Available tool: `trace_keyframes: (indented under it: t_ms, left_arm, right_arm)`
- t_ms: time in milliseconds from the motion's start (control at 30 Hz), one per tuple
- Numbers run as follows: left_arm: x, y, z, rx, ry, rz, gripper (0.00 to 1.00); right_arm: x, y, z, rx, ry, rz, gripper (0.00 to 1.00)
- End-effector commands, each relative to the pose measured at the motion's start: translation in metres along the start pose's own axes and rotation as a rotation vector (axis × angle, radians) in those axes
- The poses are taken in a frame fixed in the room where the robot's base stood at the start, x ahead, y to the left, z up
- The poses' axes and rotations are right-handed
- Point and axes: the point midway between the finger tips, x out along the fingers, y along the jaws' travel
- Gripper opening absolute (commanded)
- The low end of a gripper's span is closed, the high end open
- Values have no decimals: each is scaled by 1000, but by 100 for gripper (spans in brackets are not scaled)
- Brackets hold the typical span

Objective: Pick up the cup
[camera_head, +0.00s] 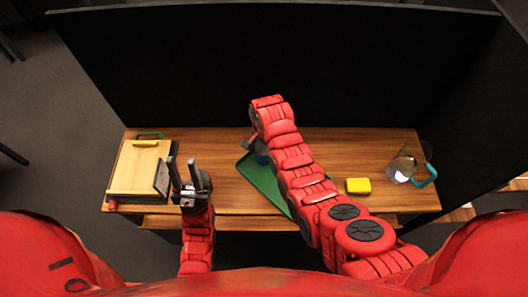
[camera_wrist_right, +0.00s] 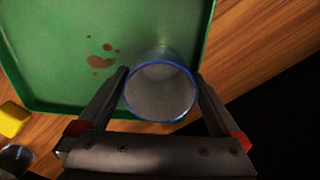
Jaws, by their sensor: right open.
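The cup (camera_wrist_right: 160,92) is clear with a blue rim. In the right wrist view it stands between the two fingers of my right gripper (camera_wrist_right: 163,76), over the edge of the green tray (camera_wrist_right: 40,45). The fingers are apart on either side of the cup; whether either touches it I cannot tell. In the head view my right arm reaches across the tray (camera_head: 262,182), and its gripper (camera_head: 252,143) and the cup are mostly hidden behind it. My left gripper (camera_head: 182,165) points up near the table's left part, fingers apart and empty.
A yellow block (camera_head: 358,186) and a clear pitcher (camera_head: 401,168) with a teal handle sit on the right of the wooden table (camera_head: 350,150). A wooden board (camera_head: 135,170) lies at the left. A black panel (camera_head: 200,70) stands behind. Reddish-brown spots (camera_wrist_right: 100,60) mark the tray.

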Motion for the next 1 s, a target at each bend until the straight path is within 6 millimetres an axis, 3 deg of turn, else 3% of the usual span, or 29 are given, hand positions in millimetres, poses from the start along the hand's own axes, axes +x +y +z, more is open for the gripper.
trace_keyframes:
  t_ms: [167, 567, 1000]
  left_arm:
    - [0, 0, 0, 0, 0, 0, 36]
    - [0, 0, 0, 0, 0, 0, 36]
    - [-6, 0, 1, 0, 0, 0, 36]
  right_arm:
    - [0, 0, 0, 0, 0, -1, 98]
    - [0, 0, 0, 0, 1, -2, 26]
    - [-5, -2, -1, 0, 3, -6, 25]
